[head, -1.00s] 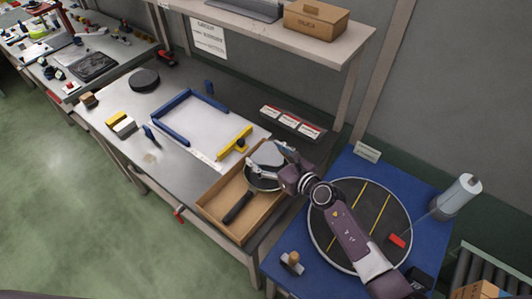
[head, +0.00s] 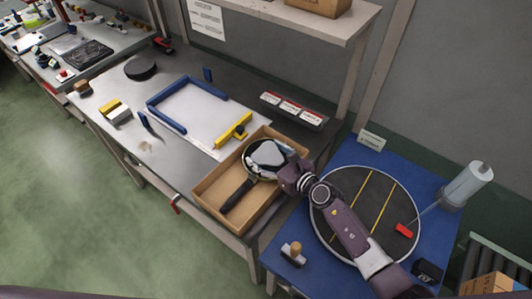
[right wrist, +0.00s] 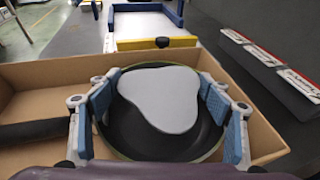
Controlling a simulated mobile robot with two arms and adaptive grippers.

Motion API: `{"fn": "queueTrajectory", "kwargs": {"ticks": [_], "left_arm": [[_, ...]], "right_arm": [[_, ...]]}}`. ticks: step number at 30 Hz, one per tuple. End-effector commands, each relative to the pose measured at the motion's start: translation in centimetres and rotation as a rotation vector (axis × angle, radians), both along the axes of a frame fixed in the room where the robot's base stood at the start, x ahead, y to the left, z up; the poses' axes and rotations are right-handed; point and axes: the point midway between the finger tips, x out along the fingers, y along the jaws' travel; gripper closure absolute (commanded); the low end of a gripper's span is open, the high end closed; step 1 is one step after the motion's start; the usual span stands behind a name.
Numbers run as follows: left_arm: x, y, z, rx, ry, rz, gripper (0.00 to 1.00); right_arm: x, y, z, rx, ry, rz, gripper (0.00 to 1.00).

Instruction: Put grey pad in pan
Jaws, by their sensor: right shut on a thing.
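The grey pad (head: 270,152) is a flat, rounded three-lobed piece. In the right wrist view the pad (right wrist: 160,98) lies between the blue-padded fingers of my right gripper (right wrist: 160,92), which is shut on it. In the head view my right gripper (head: 268,160) is over the pan. The black pan (head: 236,195) sits in an open brown box with its handle toward the front left. In the right wrist view the pan (right wrist: 140,143) shows around and below the pad. I cannot tell whether the pad touches the pan floor. My left gripper is out of view.
The box (head: 211,182) stands at the right end of the grey workbench. A blue table with a round dark turntable (head: 335,188) is to the right, under my right arm.

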Motion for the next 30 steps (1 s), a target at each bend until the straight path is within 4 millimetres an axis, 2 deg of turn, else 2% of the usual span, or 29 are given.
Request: {"fn": "queueTrajectory", "kwargs": {"ticks": [9, 10, 15, 25, 30], "left_arm": [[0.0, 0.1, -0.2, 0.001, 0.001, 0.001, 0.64], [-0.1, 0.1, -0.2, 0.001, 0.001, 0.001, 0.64], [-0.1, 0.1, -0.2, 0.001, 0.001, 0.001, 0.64], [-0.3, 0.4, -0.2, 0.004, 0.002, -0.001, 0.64], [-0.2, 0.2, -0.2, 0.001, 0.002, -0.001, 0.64]], "right_arm": [[0.0, 0.0, -0.2, -0.001, -0.001, 0.000, 0.36], [0.0, 0.0, -0.2, -0.001, -0.001, 0.000, 0.25], [0.0, 0.0, -0.2, -0.001, -0.001, 0.000, 0.08], [-0.2, -0.1, -0.2, -0.001, -0.001, 0.000, 0.08], [-1.5, -1.2, 0.2, -0.002, 0.000, -0.001, 0.08]]}}
